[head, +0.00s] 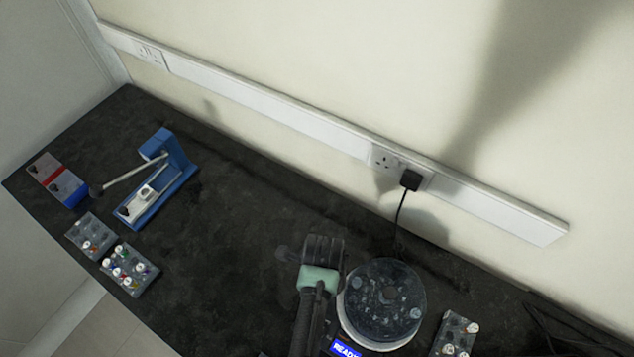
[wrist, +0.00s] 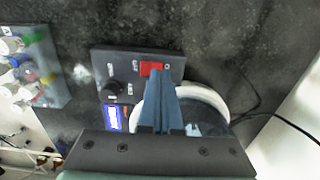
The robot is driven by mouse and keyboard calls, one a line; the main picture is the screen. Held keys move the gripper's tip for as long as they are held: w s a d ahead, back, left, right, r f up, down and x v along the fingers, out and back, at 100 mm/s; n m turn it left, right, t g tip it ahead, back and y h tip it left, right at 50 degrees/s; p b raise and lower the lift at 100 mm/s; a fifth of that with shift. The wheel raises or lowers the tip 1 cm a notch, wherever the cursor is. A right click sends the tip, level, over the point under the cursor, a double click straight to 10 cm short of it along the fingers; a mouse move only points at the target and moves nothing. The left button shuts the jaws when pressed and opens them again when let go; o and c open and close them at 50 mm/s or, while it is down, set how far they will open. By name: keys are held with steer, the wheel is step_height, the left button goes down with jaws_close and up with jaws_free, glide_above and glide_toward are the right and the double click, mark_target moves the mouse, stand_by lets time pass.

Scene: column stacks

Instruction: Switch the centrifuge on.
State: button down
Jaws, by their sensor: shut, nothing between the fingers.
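The centrifuge (head: 383,300) stands at the front of the bench, with a dark round lid on a white bowl. Its blue display (head: 345,349) is lit and reads READY, partly cut off by the lower edge. In the wrist view its dark panel carries a red rocker switch (wrist: 150,68), a black knob (wrist: 115,91) and the lit display (wrist: 112,116). My gripper (wrist: 159,76) is shut and empty, its blue fingertips over or beside the red switch; contact cannot be told. The fingers hide part of the panel and bowl. Which way the switch is tipped is unclear.
A black plug (head: 410,180) sits in the wall socket, its cable running down behind the centrifuge. Tube racks stand at left (head: 130,270) and right (head: 455,335) of it. A blue lever device (head: 165,180) stands farther left. The bench between is clear.

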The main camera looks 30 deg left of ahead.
steer(key=shift+r+p, duration=1.9)
steer(key=shift+r, duration=0.2)
